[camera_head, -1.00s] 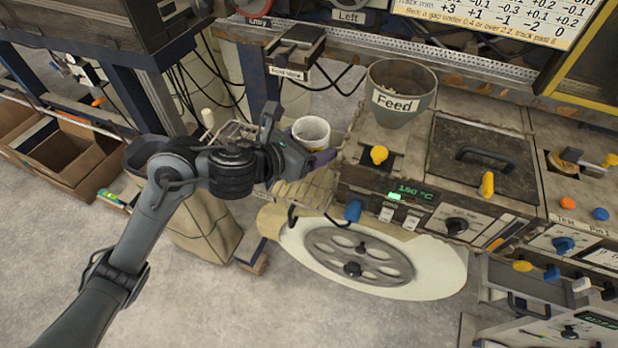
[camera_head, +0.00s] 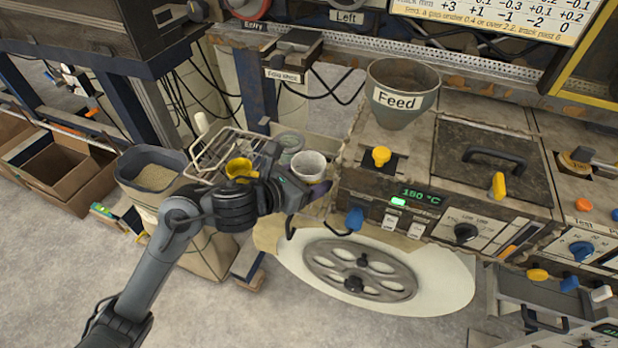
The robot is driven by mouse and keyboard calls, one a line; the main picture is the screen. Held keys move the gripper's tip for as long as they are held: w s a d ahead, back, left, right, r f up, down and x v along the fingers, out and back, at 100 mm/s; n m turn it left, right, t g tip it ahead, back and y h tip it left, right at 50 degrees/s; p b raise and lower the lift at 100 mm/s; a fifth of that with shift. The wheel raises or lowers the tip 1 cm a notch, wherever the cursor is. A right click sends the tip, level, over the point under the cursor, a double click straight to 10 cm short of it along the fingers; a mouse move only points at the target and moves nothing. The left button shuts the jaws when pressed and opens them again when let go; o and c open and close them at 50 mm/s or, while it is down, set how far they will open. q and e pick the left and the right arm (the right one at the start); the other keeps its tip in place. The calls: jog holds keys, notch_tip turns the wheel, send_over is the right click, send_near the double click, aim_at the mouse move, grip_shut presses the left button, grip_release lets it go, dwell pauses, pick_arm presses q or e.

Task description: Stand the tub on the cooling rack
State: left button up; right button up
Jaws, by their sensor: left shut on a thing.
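The white tub (camera_head: 308,167) stands roughly upright, open at the top, left of the feed hopper. My left gripper (camera_head: 301,190) is shut on the tub, low on its near side; the gripper's body hides part of the contact. The wire cooling rack (camera_head: 213,147) shows to the left of the tub, behind my left wrist, which hides its near right part. The tub is to the right of this visible part of the rack. I cannot tell what is directly beneath the tub. My right gripper is not in view.
A yellow cup (camera_head: 240,168) and a grey-green cup (camera_head: 291,141) are close to the left gripper. The Feed hopper (camera_head: 402,88) and heater unit (camera_head: 452,205) stand to the right. A bin of granules (camera_head: 154,176) is at the left. A spoked wheel (camera_head: 360,270) lies below.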

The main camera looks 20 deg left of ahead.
pick_arm(q)
jog(key=shift+f, duration=0.15)
jog(key=o, duration=0.7)
jog(key=shift+f, duration=0.1)
jog(key=shift+c, duration=0.2)
jog(key=shift+o, duration=0.8)
jog(key=shift+r, duration=0.2)
